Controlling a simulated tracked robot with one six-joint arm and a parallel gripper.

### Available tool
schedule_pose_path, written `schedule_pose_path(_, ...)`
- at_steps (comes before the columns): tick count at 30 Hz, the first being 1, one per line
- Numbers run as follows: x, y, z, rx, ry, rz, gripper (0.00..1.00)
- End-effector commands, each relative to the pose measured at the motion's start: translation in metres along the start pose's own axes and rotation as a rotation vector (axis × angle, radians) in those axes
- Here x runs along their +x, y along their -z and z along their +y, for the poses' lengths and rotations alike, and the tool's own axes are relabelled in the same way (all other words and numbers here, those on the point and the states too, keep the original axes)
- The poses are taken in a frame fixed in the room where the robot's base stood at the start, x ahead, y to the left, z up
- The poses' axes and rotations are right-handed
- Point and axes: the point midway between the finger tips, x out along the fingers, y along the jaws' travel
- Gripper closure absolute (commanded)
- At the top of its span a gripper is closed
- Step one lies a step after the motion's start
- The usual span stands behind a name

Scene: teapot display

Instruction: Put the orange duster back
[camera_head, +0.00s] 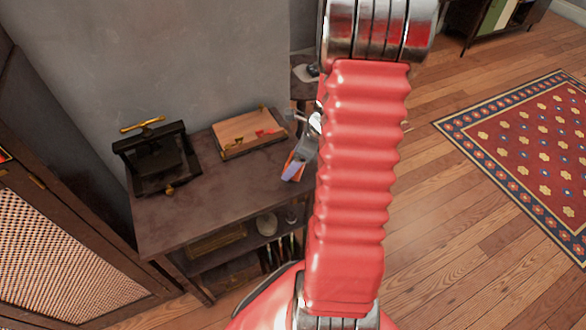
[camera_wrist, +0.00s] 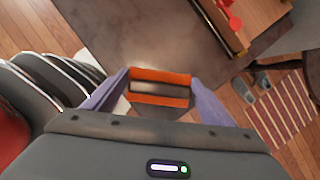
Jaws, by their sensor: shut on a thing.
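The orange duster (camera_wrist: 160,75) is between the two purple fingers of my gripper (camera_wrist: 160,88) in the wrist view. Its orange edges frame a dark and pale middle. My gripper is shut on it, over the dark table top (camera_wrist: 140,30). In the head view my gripper (camera_head: 294,170) shows at the right end of the dark side table (camera_head: 180,215), with a bit of orange at its fingers. My red arm hides part of that area. I cannot tell whether the duster touches the table.
A black press (camera_head: 158,165) with a gold handle stands at the table's left. A wooden box (camera_head: 248,133) with red pieces lies at its back right. The table's front middle is clear. A shelf below holds several objects. A red patterned rug (camera_head: 530,150) lies on the right.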

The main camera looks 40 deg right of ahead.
Motion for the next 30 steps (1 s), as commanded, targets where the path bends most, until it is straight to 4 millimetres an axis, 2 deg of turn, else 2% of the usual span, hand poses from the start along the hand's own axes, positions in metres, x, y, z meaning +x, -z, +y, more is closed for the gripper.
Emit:
schedule_pose_path(10, 0.002, 0.001, 0.0, 0.0, -0.001, 0.0, 0.43)
schedule_pose_path(21, 0.034, 0.014, 0.001, 0.0, -0.002, 0.001, 0.43)
schedule_pose_path(30, 0.035, 0.014, 0.0, -0.001, 0.0, 0.001, 0.43)
